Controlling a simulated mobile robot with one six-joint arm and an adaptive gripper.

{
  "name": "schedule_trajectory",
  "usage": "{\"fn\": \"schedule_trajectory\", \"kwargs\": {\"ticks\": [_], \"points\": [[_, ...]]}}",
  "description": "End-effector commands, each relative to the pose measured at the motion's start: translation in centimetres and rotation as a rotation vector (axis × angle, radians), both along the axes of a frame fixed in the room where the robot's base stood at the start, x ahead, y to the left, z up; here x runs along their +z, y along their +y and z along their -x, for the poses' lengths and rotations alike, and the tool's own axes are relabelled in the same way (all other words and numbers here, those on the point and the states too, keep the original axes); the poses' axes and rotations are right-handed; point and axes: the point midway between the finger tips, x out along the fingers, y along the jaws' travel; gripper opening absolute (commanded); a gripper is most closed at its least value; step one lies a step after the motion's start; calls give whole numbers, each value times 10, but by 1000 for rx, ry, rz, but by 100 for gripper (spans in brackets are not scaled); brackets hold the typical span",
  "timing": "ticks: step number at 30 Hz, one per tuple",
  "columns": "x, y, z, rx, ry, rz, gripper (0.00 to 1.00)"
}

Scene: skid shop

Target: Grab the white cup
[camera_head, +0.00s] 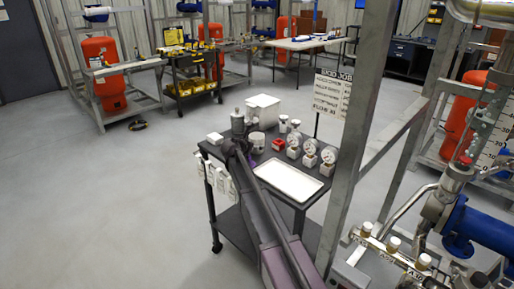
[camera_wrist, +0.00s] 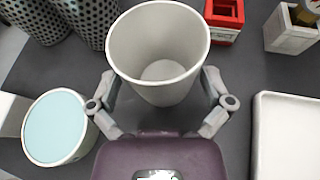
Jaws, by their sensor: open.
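The white cup (camera_wrist: 160,75) stands upright and open-topped on the dark cart top in the wrist view; it looks empty. My gripper (camera_wrist: 158,85) is open, with one finger at each side of the cup's near lower part. I cannot tell whether the fingers touch it. I cannot surely tell there which one is the cup.
A light-blue-topped white container (camera_wrist: 55,128) is close on the left. Dark perforated cylinders (camera_wrist: 88,15), a red box (camera_wrist: 224,20) and a gauge block (camera_wrist: 288,32) stand beyond. A white tray (camera_head: 288,180) lies right. A metal post (camera_head: 357,130) rises beside the cart.

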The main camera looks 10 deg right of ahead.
Motion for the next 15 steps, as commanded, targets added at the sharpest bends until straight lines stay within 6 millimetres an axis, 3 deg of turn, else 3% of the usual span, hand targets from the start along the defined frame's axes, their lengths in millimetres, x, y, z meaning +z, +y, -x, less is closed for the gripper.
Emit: {"fn": "schedule_trajectory", "kwargs": {"ticks": [6,15], "points": [[-8,-11,-14,0,-1,-1,100],[-8,-12,-14,1,-1,-1,100]]}}
